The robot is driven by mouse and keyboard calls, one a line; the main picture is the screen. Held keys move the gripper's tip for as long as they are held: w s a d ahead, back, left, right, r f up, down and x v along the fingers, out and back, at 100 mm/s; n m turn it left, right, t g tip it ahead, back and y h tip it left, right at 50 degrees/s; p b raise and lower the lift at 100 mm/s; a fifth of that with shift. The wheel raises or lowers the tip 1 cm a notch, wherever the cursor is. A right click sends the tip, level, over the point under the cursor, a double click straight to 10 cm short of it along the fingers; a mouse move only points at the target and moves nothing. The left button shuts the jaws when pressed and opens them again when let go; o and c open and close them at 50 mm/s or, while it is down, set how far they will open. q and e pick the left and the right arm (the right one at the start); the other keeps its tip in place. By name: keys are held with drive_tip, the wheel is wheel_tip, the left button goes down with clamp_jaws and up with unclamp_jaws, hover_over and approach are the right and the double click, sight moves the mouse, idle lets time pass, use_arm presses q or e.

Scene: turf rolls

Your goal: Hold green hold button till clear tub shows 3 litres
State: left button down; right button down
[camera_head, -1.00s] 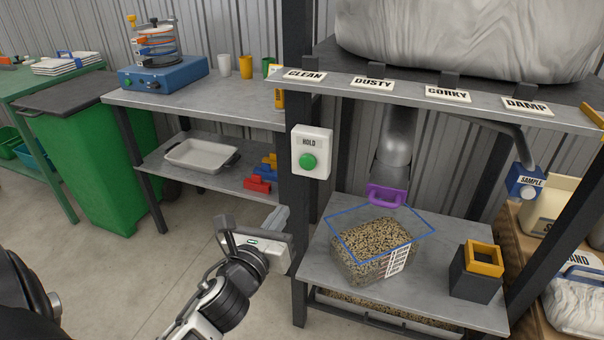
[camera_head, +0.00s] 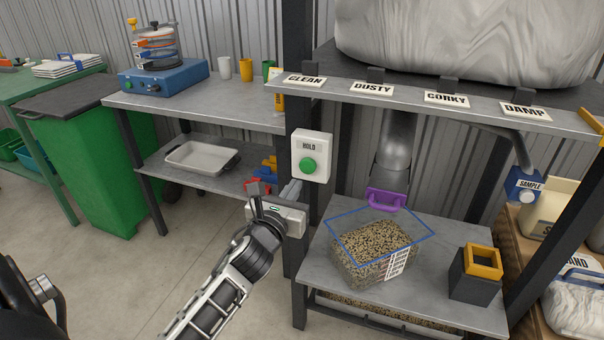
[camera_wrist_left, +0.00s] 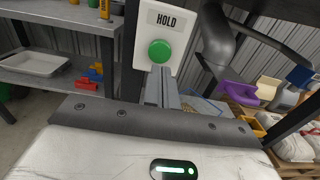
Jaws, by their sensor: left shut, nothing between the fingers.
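The green HOLD button (camera_head: 308,165) sits on a white box on the dark post; it also shows in the left wrist view (camera_wrist_left: 159,51). My left gripper (camera_head: 292,188) is shut and empty. Its fingertips are just below the button; in the left wrist view they overlap the lower box edge, and I cannot tell if they touch it. The clear tub (camera_head: 350,262) stands on the lower shelf under the purple-handled spout (camera_head: 386,199). It holds speckled granules high up its wall. Its scale label is too small to read. My right gripper is not seen.
The dark post (camera_head: 298,90) stands beside my left gripper. A black block with a yellow frame (camera_head: 483,261) stands right of the tub. A shelf with a white tray (camera_head: 202,157) and coloured blocks is at left. The floor in front is clear.

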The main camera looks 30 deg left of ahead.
sight(306, 165)
use_arm(q)
drive_tip(key=x, duration=0.5)
drive_tip(key=shift+w, duration=0.35)
drive_tip(key=shift+w+a, duration=0.1)
drive_tip(key=shift+w, duration=0.15)
drive_tip(key=shift+w+a, duration=0.15)
drive_tip(key=shift+w, duration=0.3)
drive_tip(key=shift+w+a+r, duration=0.1)
drive_tip(key=shift+w+r, duration=0.1)
drive_tip(key=shift+r, duration=0.05)
drive_tip(key=shift+w, duration=0.1)
drive_tip(key=v, duration=1.4)
drive_tip(key=shift+f, duration=0.3)
